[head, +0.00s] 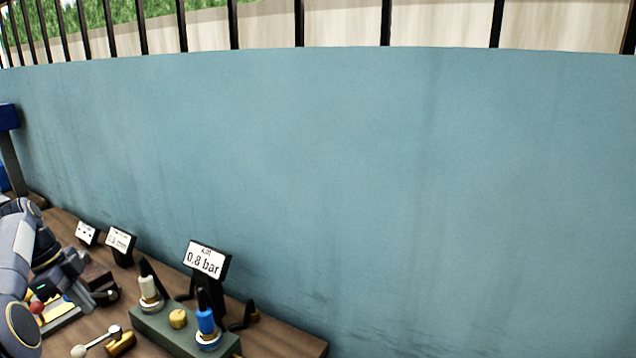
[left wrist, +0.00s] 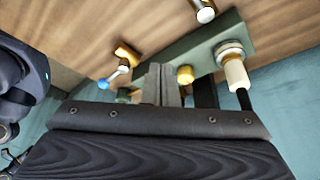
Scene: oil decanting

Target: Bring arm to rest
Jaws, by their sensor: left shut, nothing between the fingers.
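My left arm comes in at the lower left of the head view. Its gripper (head: 106,293) is over the wooden bench, left of the green block. In the left wrist view the left gripper's fingers (left wrist: 160,84) are together with nothing between them. They appear in front of the green block's near side, though the gap to it is hard to judge. My right gripper is not in view.
The wooden bench (head: 290,338) carries a green block (head: 170,335) with a cream handle (head: 148,287), yellow knob (head: 178,318) and blue handle (head: 205,318). A 0.8 bar sign (head: 206,259) stands behind. A brass valve (head: 121,343) lies in front. A blue wall (head: 400,180) backs the bench.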

